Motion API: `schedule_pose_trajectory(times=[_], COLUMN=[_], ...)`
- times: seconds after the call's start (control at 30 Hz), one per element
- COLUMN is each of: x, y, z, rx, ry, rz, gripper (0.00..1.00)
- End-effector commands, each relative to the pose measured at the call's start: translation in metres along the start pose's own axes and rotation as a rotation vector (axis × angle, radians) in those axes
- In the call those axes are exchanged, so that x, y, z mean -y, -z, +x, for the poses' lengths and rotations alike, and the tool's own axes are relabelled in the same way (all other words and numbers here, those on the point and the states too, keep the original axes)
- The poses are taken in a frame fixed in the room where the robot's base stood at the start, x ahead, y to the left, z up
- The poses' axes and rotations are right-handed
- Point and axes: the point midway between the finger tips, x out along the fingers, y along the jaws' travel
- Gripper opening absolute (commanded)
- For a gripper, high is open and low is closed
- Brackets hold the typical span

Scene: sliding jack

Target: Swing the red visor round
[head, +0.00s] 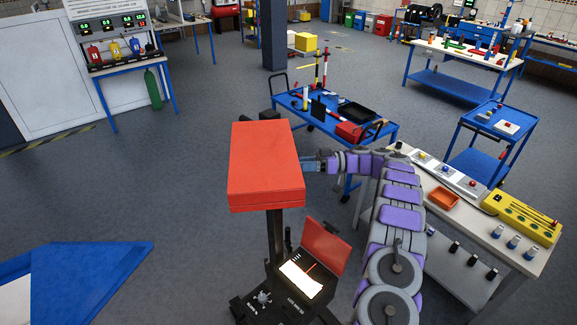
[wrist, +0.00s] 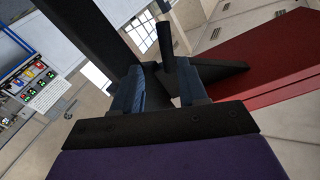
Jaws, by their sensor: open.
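In the head view a large red hood-like visor (head: 266,165) sits on top of a dark upright post (head: 275,238). My gripper (head: 308,165) is close to the visor's right side, and its fingertips are partly hidden there. In the wrist view the red visor (wrist: 268,62) fills the right side, with a black bracket at its near end. A black peg-like handle (wrist: 166,42) stands between my two blue fingers, and my gripper (wrist: 160,88) is open around its line. I cannot tell whether either finger touches it.
A black machine base with a lit panel (head: 301,278) and a smaller red flap (head: 326,247) are below the visor. A blue trolley (head: 345,115) stands behind, and a white workbench (head: 455,205) stands right.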

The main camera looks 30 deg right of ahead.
Motion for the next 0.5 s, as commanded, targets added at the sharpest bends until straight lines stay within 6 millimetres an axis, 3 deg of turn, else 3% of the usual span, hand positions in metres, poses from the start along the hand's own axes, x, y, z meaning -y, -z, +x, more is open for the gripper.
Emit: schedule_pose_trajectory(times=[0.2,0.5], x=[-0.001,0.000], y=[-0.001,0.000], z=[-0.017,-0.019], rx=[0.000,0.003], ry=[-0.001,-0.001], rz=[0.001,0.002], gripper=[0.43,0.43])
